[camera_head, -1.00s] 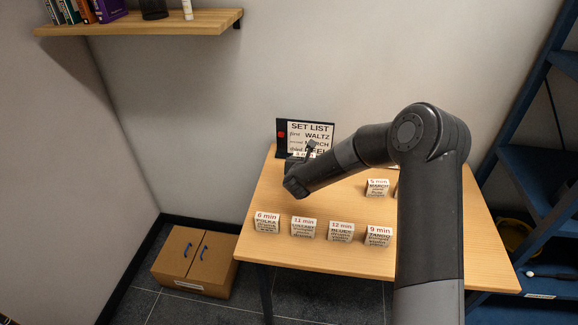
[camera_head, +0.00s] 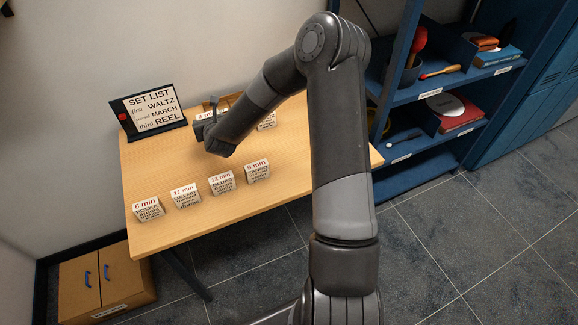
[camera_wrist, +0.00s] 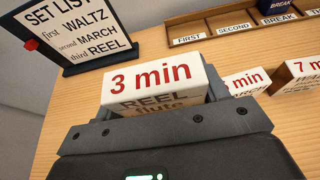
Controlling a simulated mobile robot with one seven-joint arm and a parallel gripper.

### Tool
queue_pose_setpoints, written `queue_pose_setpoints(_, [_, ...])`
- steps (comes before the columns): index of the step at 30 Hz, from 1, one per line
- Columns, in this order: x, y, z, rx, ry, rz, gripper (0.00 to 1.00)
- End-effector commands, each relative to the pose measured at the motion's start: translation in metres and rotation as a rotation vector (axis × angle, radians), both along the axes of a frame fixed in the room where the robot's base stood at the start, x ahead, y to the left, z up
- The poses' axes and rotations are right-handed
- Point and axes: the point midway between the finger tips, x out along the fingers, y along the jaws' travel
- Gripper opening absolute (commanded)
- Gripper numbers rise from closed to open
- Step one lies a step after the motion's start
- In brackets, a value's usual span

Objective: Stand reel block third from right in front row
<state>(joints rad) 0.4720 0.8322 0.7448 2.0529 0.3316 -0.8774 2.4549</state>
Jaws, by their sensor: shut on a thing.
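The reel block (camera_wrist: 155,80), white with "3 min" in red and "REEL" below, is held between the fingers of my gripper (camera_wrist: 160,118) in the wrist view. In the head view, my gripper (camera_head: 208,128) is over the table's middle, behind the front row, with the block's white top (camera_head: 205,116) just showing. The front row has, left to right, the 6 min polka block (camera_head: 147,209), the 11 min block (camera_head: 186,195), the 12 min blues block (camera_head: 222,183) and the 9 min tango block (camera_head: 257,170). Whether the reel block touches the table is hidden.
The set list stand (camera_head: 152,108) is at the back left, reading waltz, march, reel. A wooden tray (camera_wrist: 205,27) labelled first, second and break lies behind. The march block (camera_head: 267,121) and a 7 min block (camera_wrist: 303,68) stand right of my gripper. Table in front of the row is clear.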

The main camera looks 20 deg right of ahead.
Motion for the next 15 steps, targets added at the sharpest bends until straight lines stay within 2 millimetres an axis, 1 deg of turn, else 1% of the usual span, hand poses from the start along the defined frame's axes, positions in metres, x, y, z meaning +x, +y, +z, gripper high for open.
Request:
queue_pose_setpoints(1, [-0.004, -0.017, -0.002, 0.002, 0.002, -0.006, 0.44])
queue_pose_setpoints(3, [-0.010, -0.036, -0.004, 0.001, 0.002, -0.008, 0.44])
queue_pose_setpoints(8, [-0.026, -0.077, -0.006, 0.002, 0.002, -0.011, 0.44])
queue_pose_setpoints(15, [-0.057, -0.133, -0.008, 0.001, 0.001, -0.014, 0.44])
